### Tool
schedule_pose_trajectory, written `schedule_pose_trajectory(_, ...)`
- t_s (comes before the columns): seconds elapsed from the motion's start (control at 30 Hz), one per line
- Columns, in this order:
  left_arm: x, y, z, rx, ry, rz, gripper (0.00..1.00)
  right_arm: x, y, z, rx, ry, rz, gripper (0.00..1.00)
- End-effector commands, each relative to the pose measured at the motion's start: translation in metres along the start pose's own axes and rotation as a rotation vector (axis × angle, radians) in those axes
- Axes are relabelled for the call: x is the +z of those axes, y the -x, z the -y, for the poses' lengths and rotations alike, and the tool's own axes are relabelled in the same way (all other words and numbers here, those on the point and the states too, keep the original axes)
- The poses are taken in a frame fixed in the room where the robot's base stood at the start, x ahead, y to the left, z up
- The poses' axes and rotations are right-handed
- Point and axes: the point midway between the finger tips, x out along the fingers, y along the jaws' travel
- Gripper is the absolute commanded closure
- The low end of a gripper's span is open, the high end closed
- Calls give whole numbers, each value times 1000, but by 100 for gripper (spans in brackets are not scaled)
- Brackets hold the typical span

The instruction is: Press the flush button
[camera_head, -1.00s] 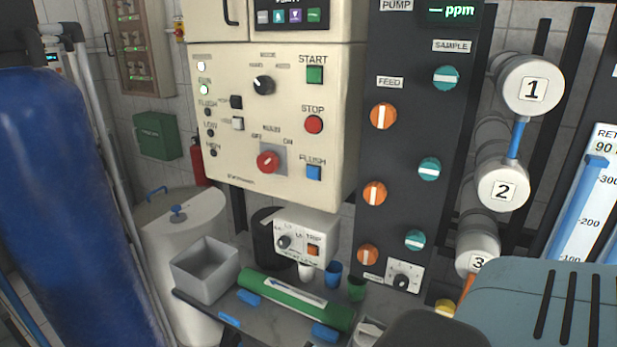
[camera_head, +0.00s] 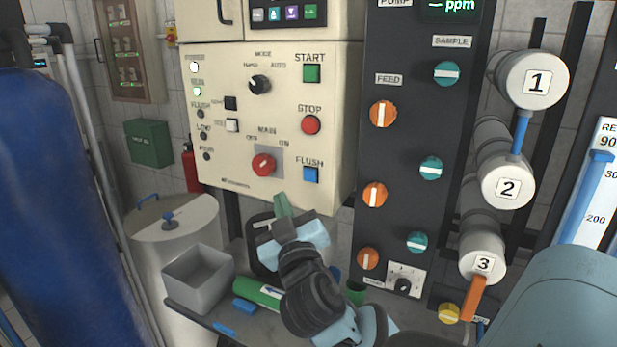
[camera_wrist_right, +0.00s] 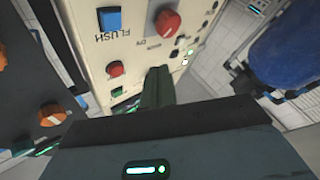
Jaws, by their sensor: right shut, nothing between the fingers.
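The blue flush button (camera_head: 311,174) is on the lower right of the cream control panel (camera_head: 225,110), under its FLUSH label. In the right wrist view the blue button (camera_wrist_right: 110,18) is near the top, left of the fingers. My right gripper (camera_head: 282,204) is shut and empty, its green fingers pointing up near the panel's lower edge. In the head view the fingertips are below and left of the flush button, apart from it. In the right wrist view the shut fingers (camera_wrist_right: 157,85) stand in front of the panel. My left gripper is not in view.
The red stop button (camera_head: 311,125), green start button (camera_head: 311,74) and red main switch (camera_head: 263,164) are near the flush button. A dark panel with orange and teal knobs (camera_head: 383,113) stands to the right. A grey bin (camera_head: 198,278) and a green tube (camera_head: 258,292) are below.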

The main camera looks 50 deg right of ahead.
Motion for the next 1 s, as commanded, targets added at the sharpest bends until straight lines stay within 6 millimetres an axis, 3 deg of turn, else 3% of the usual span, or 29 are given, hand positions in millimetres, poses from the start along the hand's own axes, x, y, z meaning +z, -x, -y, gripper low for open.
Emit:
schedule_pose_trajectory(0.33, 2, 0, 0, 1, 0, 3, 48, 6, -7, -5, -1, 4, 0, 100)
schedule_pose_trajectory(1.0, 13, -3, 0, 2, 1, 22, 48, 43, -58, -41, -2, 1, 3, 100)
